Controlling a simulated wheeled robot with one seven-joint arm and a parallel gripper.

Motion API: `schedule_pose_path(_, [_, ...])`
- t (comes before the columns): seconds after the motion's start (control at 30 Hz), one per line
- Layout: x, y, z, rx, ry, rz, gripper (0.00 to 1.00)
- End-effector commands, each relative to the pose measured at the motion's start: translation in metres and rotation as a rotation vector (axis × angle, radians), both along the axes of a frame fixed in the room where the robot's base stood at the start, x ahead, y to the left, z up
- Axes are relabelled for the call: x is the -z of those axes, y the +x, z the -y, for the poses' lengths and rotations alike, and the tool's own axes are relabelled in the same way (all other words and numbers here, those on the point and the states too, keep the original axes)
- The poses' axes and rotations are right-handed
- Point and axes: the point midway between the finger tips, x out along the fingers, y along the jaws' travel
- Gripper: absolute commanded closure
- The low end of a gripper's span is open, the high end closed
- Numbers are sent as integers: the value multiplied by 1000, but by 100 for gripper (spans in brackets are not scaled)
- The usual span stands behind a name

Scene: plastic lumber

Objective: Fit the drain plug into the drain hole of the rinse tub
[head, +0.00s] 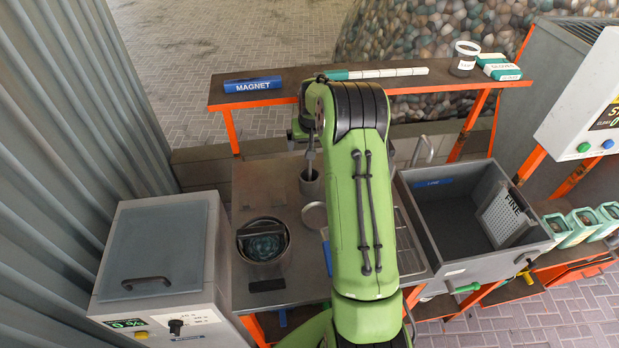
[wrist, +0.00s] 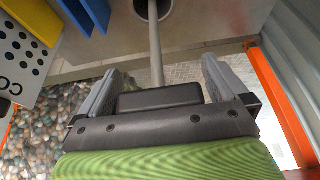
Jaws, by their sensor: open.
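The grey rinse tub (head: 410,205) stands right of my arm in the head view, with a blue label on its back wall and a white perforated FINE screen (head: 505,217) inside. I cannot make out its drain hole. I cannot identify the drain plug in either view. My gripper (wrist: 158,75) is open in the wrist view, its two grey fingers apart. A grey rod (wrist: 156,45) runs between them in the picture; whether they touch it is unclear. In the head view the rod (head: 310,157) stands in a grey cup (head: 310,186), and my arm hides most of the gripper.
A round pot (head: 283,262) stands on the metal bench (head: 255,190), left of my arm. A lidded grey box (head: 160,245) is further left. A shelf (head: 290,93) behind bears a blue MAGNET bar (head: 253,84). Green-and-white containers (head: 578,226) stand right of the tub.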

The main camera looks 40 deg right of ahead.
Motion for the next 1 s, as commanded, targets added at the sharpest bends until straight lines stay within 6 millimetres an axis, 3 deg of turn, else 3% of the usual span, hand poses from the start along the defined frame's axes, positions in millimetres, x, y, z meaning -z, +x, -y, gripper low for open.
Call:
schedule_pose_path(0.2, [1, 0, 0, 0, 0, 0, 3])
schedule_pose_path(0.67, [1, 0, 0, 0, 0, 0, 74])
schedule_pose_path(0.87, [0, 0, 0, 0, 0, 1, 74])
schedule_pose_path(1.0, [-18, 1, 1, 0, -3, 4, 74])
